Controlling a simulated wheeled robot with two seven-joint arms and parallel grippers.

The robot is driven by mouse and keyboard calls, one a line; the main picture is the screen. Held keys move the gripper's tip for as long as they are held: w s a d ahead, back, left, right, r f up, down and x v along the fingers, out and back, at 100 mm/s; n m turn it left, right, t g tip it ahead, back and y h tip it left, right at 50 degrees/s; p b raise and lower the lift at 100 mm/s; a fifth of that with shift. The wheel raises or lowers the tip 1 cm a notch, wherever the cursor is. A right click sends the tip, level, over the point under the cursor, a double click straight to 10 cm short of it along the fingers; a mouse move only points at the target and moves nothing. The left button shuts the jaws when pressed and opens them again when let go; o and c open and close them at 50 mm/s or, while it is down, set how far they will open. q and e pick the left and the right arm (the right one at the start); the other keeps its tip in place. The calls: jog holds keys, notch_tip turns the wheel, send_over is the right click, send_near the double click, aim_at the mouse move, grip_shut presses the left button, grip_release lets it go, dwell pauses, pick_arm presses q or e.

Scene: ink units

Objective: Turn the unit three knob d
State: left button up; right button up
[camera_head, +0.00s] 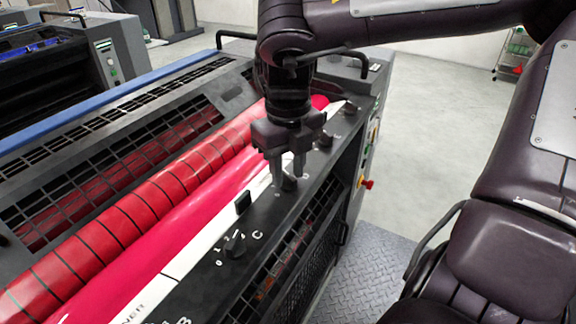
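My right gripper (288,178) points down over the black control strip (262,212) of the ink unit. Its two fingers are apart, one on each side of a small dark knob (289,184), which I take to be knob d; its letter is hidden or too small to read. I cannot tell whether the fingers touch the knob. A similar knob (235,246) nearer to me has the letter C beside it and a printed number scale. Another knob (325,140) stands farther along the strip. My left gripper is out of view.
A black upright tab (243,202) stands at the strip's left edge, near the gripper. Red and magenta rollers (150,200) run along the left. A red button (367,183) sits on the unit's right side. Grey floor (430,130) is clear beyond.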

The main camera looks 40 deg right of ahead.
jog(key=c, duration=0.7)
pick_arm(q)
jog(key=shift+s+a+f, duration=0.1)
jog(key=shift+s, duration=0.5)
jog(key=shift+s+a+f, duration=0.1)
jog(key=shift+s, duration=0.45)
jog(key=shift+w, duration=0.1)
